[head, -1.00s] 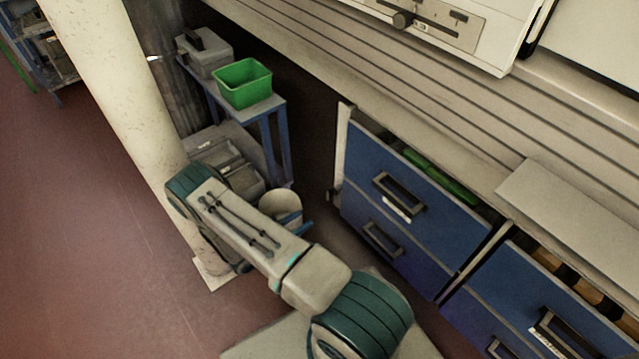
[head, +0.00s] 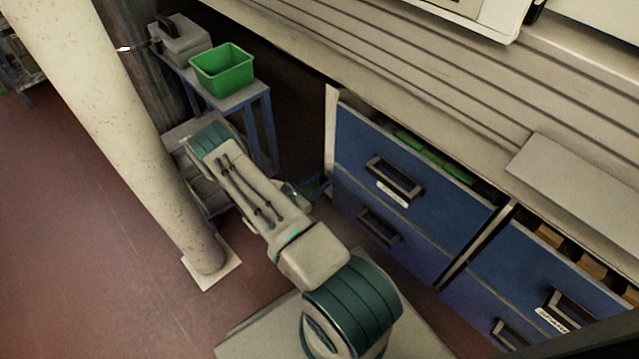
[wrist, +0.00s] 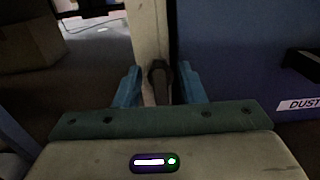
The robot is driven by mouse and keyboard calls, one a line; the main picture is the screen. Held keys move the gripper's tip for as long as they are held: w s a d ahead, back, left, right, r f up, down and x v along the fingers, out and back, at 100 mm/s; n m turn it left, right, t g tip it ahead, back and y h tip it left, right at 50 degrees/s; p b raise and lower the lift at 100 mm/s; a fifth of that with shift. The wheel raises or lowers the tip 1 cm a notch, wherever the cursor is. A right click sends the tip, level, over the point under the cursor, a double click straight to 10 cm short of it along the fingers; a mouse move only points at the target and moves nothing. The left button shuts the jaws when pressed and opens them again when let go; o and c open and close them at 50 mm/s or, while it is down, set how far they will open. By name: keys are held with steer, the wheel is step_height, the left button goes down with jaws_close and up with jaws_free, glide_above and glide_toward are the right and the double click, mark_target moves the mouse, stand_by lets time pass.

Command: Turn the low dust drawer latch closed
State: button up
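The latch (wrist: 159,74) is a small dark, upright piece on the pale cabinet post (wrist: 147,30) in the wrist view. My gripper (wrist: 159,84) is open, with one blue finger on each side of the latch. I cannot tell whether either finger touches it. The blue drawer front (wrist: 235,55) is just right of the post and has a label starting "DUST" (wrist: 298,104). In the head view my gripper (head: 316,187) is low by the left edge of the blue drawers (head: 345,150), partly behind my arm. The latch cannot be made out there.
A pale round column (head: 120,130) stands left of my arm. A blue stand (head: 262,130) with a green bin (head: 222,70) and a grey case (head: 181,40) is behind it. More blue drawers (head: 540,270) are at the right. Red floor is open at the left.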

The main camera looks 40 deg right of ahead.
steer(key=shift+w+d, duration=0.1)
steer(key=shift+d, duration=0.4)
jaws_close()
